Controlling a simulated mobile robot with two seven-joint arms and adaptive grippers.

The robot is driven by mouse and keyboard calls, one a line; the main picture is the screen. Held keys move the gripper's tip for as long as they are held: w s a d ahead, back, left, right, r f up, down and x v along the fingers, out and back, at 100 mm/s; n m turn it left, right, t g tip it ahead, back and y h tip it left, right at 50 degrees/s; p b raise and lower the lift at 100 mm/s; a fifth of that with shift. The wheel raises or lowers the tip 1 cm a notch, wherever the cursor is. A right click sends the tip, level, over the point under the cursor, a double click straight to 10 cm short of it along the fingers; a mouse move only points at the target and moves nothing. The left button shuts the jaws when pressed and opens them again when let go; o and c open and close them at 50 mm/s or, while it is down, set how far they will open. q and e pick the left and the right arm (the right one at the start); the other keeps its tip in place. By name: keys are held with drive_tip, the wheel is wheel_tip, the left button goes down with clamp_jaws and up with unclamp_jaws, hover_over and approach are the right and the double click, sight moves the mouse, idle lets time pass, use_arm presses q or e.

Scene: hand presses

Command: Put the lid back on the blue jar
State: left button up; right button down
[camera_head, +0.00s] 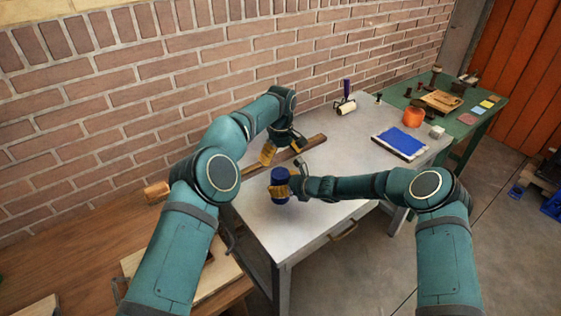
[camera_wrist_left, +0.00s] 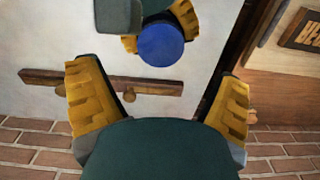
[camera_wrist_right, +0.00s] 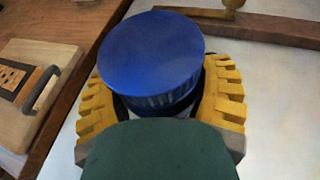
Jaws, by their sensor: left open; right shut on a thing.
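The blue jar (camera_head: 281,179) stands upright at the near left of the grey table. My right gripper (camera_head: 285,190) is shut around its side. In the right wrist view the jar's flat round blue top (camera_wrist_right: 150,48) sits level between the yellow fingers, with a faintly ribbed edge below it. It looks like a lid in place, but I cannot tell how firmly it sits. My left gripper (camera_head: 282,149) is open and empty, just behind and above the jar. In the left wrist view the blue top (camera_wrist_left: 161,45) lies beyond its fingers. I see no separate lid.
A brown wooden bar with knobs (camera_wrist_left: 130,84) lies behind the jar. A blue pad (camera_head: 401,143), an orange pot (camera_head: 412,117) and a roller (camera_head: 345,107) are farther right and back. The brick wall (camera_head: 130,100) is close behind. The table's middle right is clear.

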sight(280, 173)
use_arm(q)
drive_tip(key=shift+a+r+n, duration=0.1)
drive_tip(key=shift+r+n, duration=0.2)
drive_tip(key=shift+r, duration=0.2)
drive_tip(key=shift+f, duration=4.05)
drive_tip(key=c, duration=1.3)
drive_tip(key=shift+m, duration=1.6)
drive_tip(key=shift+c, duration=0.2)
drive_tip(key=o, duration=1.3)
drive_tip(key=shift+c, duration=0.2)
